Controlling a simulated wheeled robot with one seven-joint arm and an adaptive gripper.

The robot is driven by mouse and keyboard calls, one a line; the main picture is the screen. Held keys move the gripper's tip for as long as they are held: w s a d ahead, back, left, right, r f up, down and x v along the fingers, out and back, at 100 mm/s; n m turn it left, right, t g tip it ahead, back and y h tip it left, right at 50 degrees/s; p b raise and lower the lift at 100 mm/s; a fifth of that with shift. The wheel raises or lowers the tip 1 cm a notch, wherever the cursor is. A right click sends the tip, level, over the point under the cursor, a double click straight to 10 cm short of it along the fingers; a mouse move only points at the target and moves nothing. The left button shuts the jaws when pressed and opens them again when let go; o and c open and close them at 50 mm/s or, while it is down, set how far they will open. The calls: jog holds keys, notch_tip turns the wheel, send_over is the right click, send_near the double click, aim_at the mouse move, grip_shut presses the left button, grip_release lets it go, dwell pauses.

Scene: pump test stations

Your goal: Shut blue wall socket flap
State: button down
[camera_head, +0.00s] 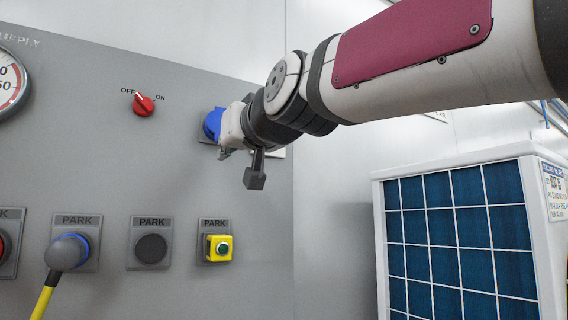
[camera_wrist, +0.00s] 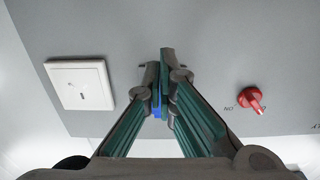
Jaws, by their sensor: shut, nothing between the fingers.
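The blue wall socket (camera_head: 212,124) is on the grey panel in the head view, mostly covered by my gripper. Whether its flap is open or shut cannot be told. In the wrist view only a small patch of blue (camera_wrist: 157,113) shows between my fingers. My gripper (camera_head: 227,139) is at the socket, close to the panel. In the wrist view my gripper (camera_wrist: 165,62) has its fingertips together, with nothing seen between them. Contact with the flap cannot be made out.
A red OFF/ON knob (camera_head: 143,103) is left of the socket. A white wall plate (camera_wrist: 80,84) is on its other side.

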jog(key=shift+w+a+f+t+y+b, duration=0.45)
jog(key=shift+w+t+b, duration=0.25)
jog(key=shift+b, duration=0.4)
